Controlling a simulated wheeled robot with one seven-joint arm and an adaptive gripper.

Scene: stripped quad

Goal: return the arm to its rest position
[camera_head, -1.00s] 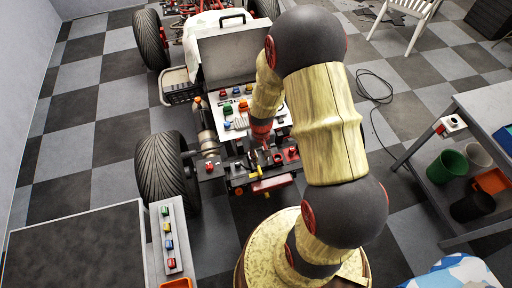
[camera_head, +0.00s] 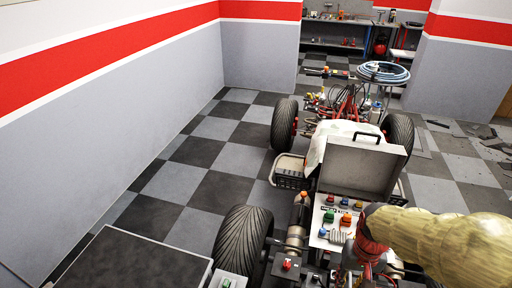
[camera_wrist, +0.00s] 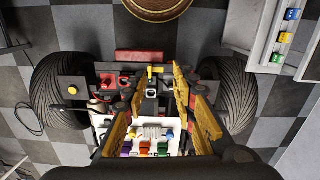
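My arm (camera_head: 452,240) has pale yellow links and reaches in from the lower right of the head view. How far the fingertips are above these parts is hard to tell. The fingertips are not clear in the head view.
The open case lid (camera_head: 352,166) stands behind the panel (camera_head: 326,222), close to my arm. Large tyres (camera_head: 243,240) flank the quad. A dark-topped bench (camera_head: 130,262) is at the lower left. Checkered floor is free between quad and wall (camera_head: 120,130).

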